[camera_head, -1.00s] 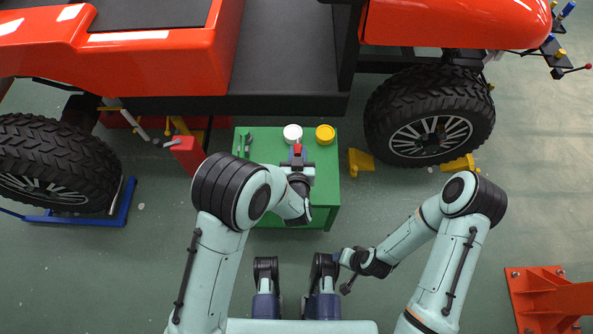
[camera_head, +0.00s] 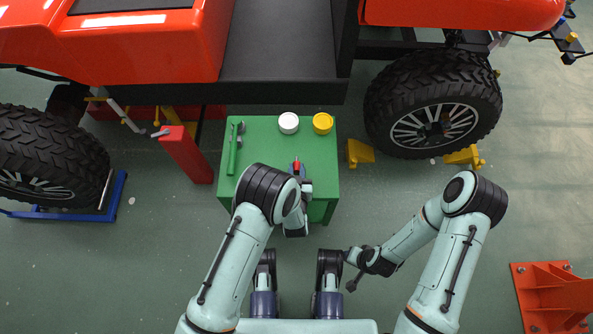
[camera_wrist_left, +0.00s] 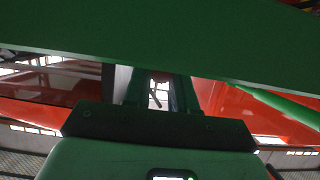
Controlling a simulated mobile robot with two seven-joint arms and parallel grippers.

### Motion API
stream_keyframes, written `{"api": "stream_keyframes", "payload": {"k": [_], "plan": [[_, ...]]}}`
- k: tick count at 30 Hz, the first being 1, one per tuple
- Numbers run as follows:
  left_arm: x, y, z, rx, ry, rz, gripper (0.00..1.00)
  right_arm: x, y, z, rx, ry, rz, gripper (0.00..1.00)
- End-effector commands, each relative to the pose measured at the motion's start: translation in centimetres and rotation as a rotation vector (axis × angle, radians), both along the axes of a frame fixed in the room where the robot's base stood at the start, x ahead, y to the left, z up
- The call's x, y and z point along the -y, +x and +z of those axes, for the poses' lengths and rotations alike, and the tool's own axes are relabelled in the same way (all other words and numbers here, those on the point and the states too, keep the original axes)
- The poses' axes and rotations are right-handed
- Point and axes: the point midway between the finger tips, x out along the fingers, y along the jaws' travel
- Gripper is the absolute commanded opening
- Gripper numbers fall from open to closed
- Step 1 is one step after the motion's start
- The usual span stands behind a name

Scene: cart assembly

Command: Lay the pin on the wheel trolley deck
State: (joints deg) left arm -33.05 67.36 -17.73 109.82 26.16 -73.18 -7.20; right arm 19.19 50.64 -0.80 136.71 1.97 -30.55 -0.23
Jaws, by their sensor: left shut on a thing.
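My left gripper (camera_head: 297,170) is over the front part of a green tool table, with its arm reaching up from below. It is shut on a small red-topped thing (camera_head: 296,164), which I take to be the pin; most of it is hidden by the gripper. In the left wrist view, the fingers (camera_wrist_left: 158,92) show in the middle with a thin thing between them, too small to make out. A low blue frame (camera_head: 120,192), apparently the wheel trolley, stands under the left wheel. My right gripper (camera_head: 353,285) hangs low right of centre; its jaws are unclear.
The green table (camera_head: 262,135) carries a white round pot (camera_head: 288,123), a yellow one (camera_head: 323,123) and tools at its left. A red post (camera_head: 186,155) stands between table and left wheel. The red vehicle (camera_head: 140,50) spans the back. Floor at front left is clear.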

Motion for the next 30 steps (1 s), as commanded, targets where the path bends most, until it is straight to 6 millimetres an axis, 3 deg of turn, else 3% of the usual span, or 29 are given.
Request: {"api": "stream_keyframes", "payload": {"k": [13, 14, 15, 16, 27, 30], "plan": [[0.0, 0.0, -0.5, 0.002, -0.001, 0.0, 0.0, 0.1, -0.5, -0.4, -0.018, 0.001, -0.001, 0.56], [0.0, 0.0, -0.5, 0.002, -0.001, 0.0, 0.32, 0.1, -0.6, -0.4, -0.019, 0.001, -0.002, 0.56], [0.0, 0.0, -0.4, 0.002, -0.001, 0.0, 0.45, 0.1, -0.5, -0.4, -0.019, 0.001, -0.002, 0.56], [0.0, 0.0, -0.4, 0.002, -0.001, 0.0, 0.51, 0.1, -0.5, -0.4, -0.018, 0.0, -0.002, 0.56], [0.0, 0.0, 0.0, 0.002, -0.001, 0.0, 0.51, 0.0, -0.2, 0.0, -0.006, 0.001, -0.001, 0.56], [0.0, -1.2, 0.4, -0.001, 0.0, -0.001, 0.51, -0.1, 0.7, 0.8, 0.023, 0.0, 0.002, 0.56]]}}
